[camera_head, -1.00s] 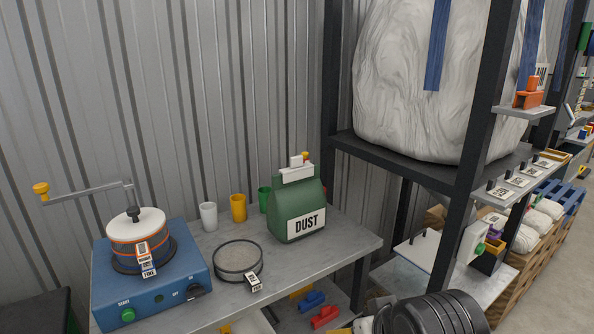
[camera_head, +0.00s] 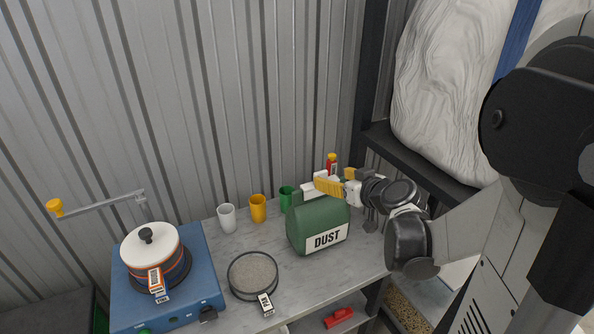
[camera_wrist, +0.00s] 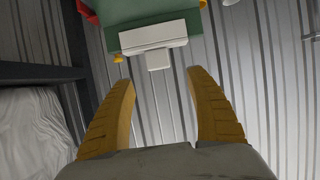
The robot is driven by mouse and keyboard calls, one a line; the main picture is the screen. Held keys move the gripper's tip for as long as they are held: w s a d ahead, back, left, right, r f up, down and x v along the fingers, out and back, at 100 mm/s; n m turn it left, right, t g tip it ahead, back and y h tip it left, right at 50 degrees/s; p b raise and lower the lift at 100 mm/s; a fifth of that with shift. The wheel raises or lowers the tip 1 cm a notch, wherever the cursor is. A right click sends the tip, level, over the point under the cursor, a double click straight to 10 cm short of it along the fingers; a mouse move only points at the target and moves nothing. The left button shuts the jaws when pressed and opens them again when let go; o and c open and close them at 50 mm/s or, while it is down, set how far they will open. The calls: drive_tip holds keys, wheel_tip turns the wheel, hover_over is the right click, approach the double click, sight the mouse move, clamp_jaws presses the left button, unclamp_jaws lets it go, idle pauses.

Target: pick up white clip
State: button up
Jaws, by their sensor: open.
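The white clip (camera_head: 307,191) sits along the top edge of the green DUST bag (camera_head: 318,226), which stands on the grey bench. In the wrist view the white clip (camera_wrist: 152,37) runs across the bag's edge, its small tab pointing toward my gripper (camera_wrist: 160,80). The two yellow fingers are spread wide and empty, with the tab ahead of the gap between them. In the head view my gripper (camera_head: 333,181) is at the bag's top, just right of the clip. The fingers partly hide the clip there, and I cannot tell if they touch it.
White (camera_head: 227,219), yellow (camera_head: 258,208) and green (camera_head: 287,199) cups stand left of the bag. A red-and-yellow bottle (camera_head: 331,164) stands behind. A dark rack post (camera_head: 375,80) rises at the right.

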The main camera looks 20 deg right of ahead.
sight(322, 173)
drive_tip(key=b+x, duration=0.1)
drive_tip(key=x, duration=0.7)
drive_tip(key=shift+w+d+b, duration=0.1)
drive_tip(key=shift+b, duration=0.3)
drive_tip(key=c, duration=1.3)
